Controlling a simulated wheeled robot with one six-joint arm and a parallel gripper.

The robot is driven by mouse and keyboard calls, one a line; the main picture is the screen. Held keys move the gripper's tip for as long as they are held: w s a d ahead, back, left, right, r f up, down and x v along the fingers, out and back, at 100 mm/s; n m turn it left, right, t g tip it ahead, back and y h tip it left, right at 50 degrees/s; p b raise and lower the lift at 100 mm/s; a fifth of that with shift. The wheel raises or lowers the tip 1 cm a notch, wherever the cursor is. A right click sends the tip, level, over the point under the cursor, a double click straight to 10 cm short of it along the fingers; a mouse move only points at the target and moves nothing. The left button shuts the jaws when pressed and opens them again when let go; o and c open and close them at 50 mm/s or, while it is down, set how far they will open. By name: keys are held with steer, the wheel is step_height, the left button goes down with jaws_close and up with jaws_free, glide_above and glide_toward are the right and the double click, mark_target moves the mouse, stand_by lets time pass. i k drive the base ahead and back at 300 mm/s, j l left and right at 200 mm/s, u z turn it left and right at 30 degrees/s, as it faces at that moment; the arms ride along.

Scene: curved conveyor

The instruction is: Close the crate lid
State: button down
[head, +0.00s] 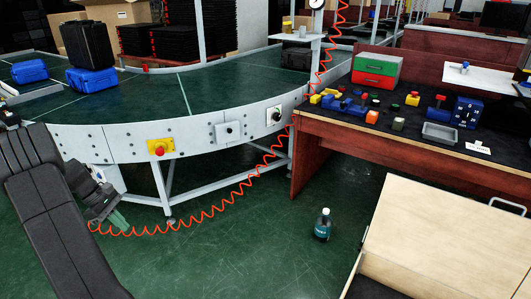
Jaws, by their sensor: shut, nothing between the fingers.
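A pale wooden crate lid (450,235) fills the lower right corner as a broad tilted panel. A dark area shows below its lower left edge. The rest of the crate is cut off by the frame, so I cannot tell exactly how far the lid stands open. My gripper (119,222) is at the left, pointing down in front of the conveyor's leg. It is shut and empty, well apart from the lid.
A bottle (322,225) stands on the green floor between my gripper and the lid. The curved conveyor (130,142) carries blue and black cases. A workbench (345,140) with colourful parts stands behind the lid. A red coiled hose (215,208) hangs low. The middle floor is otherwise clear.

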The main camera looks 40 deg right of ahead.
mark_target(480, 250)
steer(key=i+l+z, duration=0.15)
steer(key=i+z, duration=1.15)
steer(key=i+j+z, duration=0.25)
steer(key=z, duration=0.2)
steer(key=i, duration=0.05)
